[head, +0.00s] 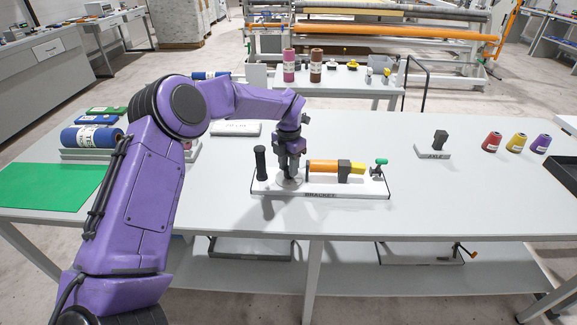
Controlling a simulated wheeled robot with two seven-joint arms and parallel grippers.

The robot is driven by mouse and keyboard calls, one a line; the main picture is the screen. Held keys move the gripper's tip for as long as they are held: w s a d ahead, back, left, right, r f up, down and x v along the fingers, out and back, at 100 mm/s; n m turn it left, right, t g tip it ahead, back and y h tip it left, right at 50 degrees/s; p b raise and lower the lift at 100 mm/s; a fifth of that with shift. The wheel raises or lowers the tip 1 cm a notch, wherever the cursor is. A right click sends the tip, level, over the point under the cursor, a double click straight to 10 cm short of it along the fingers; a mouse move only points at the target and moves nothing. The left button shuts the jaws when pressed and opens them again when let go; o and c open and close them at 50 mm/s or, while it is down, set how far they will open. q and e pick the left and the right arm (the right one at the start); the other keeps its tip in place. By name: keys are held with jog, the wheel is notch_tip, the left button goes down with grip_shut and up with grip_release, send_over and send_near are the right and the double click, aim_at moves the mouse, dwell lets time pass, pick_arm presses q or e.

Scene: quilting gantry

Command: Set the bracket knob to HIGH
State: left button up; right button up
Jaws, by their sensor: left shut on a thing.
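The bracket (353,190) is a white base plate labelled BRACKET on the white table. On it are a black upright post (260,163) at the left, an orange cylinder (322,167) with a dark block and yellow end, and a small green-topped part (380,164) at the right. My left gripper (291,172) points down over the plate between the black post and the orange cylinder. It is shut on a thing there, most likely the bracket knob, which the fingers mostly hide. A round grey disc shows around the fingertips. The knob's setting cannot be read. My right gripper is not in view.
Red, yellow and purple thread cones (516,144) stand at the right, near a small stand with a black block (440,140). A green mat (48,185) and blue roll (92,137) lie at the left. The table front is clear.

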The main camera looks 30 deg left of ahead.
pick_arm(q)
jog(key=n+b, duration=0.3)
jog(key=shift+s+f+n, duration=0.1)
jog(key=shift+f+n, duration=0.2)
jog(key=shift+f, duration=0.05)
jog(key=n+b, duration=0.4)
jog(key=n, duration=0.2)
jog(key=shift+b, duration=0.4)
jog(key=n+b, duration=0.4)
jog(key=n, duration=0.1)
jog(key=shift+n, duration=0.4)
jog(key=shift+r+n+b, duration=0.1)
jog(key=shift+n+b, duration=1.5)
jog(key=shift+n, duration=0.5)
